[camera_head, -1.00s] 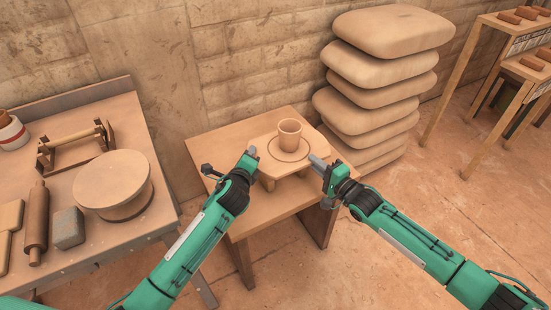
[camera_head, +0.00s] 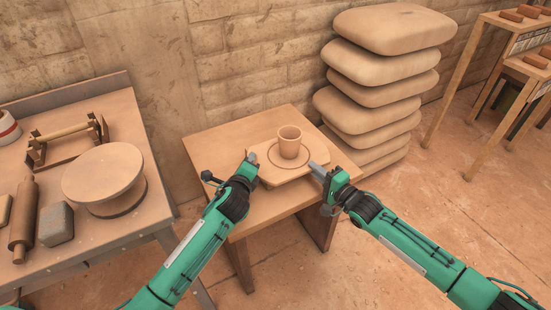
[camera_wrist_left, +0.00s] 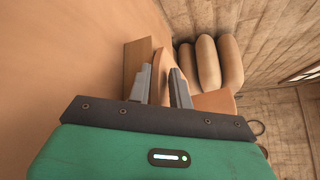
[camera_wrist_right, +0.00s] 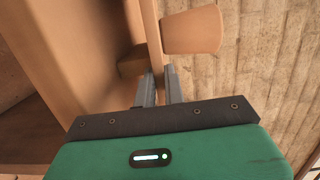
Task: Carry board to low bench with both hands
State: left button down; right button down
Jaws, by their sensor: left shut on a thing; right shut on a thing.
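A flat clay-coloured board (camera_head: 279,178) with cut corners is level over the low bench (camera_head: 215,150). A small upright cup (camera_head: 290,143) stands on it inside a ring mark. My left gripper (camera_head: 252,156) is shut on the board's left edge, and the board edge (camera_wrist_left: 160,68) shows between its fingers in the left wrist view. My right gripper (camera_head: 314,167) is shut on the right edge. The right wrist view shows the board edge (camera_wrist_right: 151,35), the cup (camera_wrist_right: 192,31) and a batten (camera_wrist_right: 131,65) underneath. I cannot tell whether the battens touch the bench.
A worktable (camera_head: 130,230) at left holds a round banding wheel (camera_head: 104,172), a rolling pin (camera_head: 24,220), a grey block (camera_head: 56,224) and a wooden frame (camera_head: 70,140). Stacked sacks (camera_head: 385,85) stand behind right of the bench. A rack (camera_head: 510,75) is at far right.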

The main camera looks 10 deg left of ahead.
pick_arm(q)
jog(key=c, duration=1.3)
grip_release()
jog(key=shift+d+f, duration=0.1)
jog(key=shift+d, duration=0.05)
pick_arm(e)
jog(key=c, duration=1.5)
grip_release()
jog(key=shift+a, duration=0.1)
pick_arm(q)
jog(key=shift+s, duration=0.15)
pick_arm(e)
jog(key=shift+f, duration=0.1)
pick_arm(q)
jog(key=v, duration=1.1)
jog(key=shift+s, duration=0.35)
pick_arm(e)
jog(key=shift+s+d, duration=0.1)
jog(key=shift+d, duration=0.1)
jog(key=v, duration=1.1)
jog(key=shift+s+d, duration=0.25)
jog(key=shift+d, duration=0.05)
